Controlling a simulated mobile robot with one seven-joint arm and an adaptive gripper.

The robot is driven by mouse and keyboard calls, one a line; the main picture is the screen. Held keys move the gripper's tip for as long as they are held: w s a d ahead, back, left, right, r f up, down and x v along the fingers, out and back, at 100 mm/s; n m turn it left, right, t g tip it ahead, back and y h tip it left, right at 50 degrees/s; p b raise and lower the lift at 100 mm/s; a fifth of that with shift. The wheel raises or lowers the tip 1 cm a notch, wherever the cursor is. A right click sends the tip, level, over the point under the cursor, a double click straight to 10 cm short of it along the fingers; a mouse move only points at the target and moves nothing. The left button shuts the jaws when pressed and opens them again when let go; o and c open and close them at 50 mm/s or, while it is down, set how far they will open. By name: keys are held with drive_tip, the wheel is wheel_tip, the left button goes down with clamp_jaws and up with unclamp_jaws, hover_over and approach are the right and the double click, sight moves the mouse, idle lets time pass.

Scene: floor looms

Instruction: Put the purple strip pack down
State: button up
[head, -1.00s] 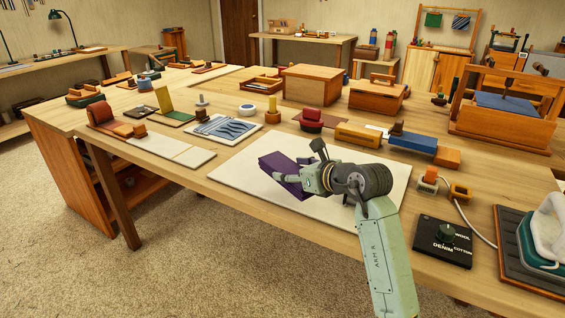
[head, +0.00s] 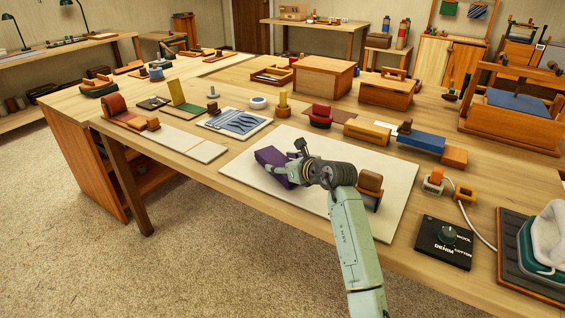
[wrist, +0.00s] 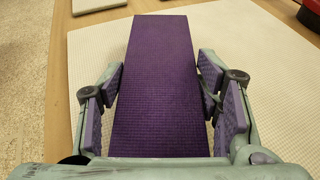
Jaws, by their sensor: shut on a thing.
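The purple strip pack (head: 271,162) is a long, flat-sided purple block with a woven texture. My gripper (head: 291,168) is shut on it over the left part of the cream mat (head: 262,195) on the table. In the wrist view the purple strip pack (wrist: 158,80) runs away from me between the two fingers of my gripper (wrist: 160,100), with the mat (wrist: 255,65) beneath. Whether the pack touches the mat or hangs just above it I cannot tell. Its near end is hidden by my gripper.
A brown-handled block (head: 369,187) stands on the mat's right part. The mat's front is clear.

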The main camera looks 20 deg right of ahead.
drive_tip(key=shift+f, duration=0.1)
drive_tip(key=o, duration=1.3)
drive_tip(key=shift+c, duration=0.2)
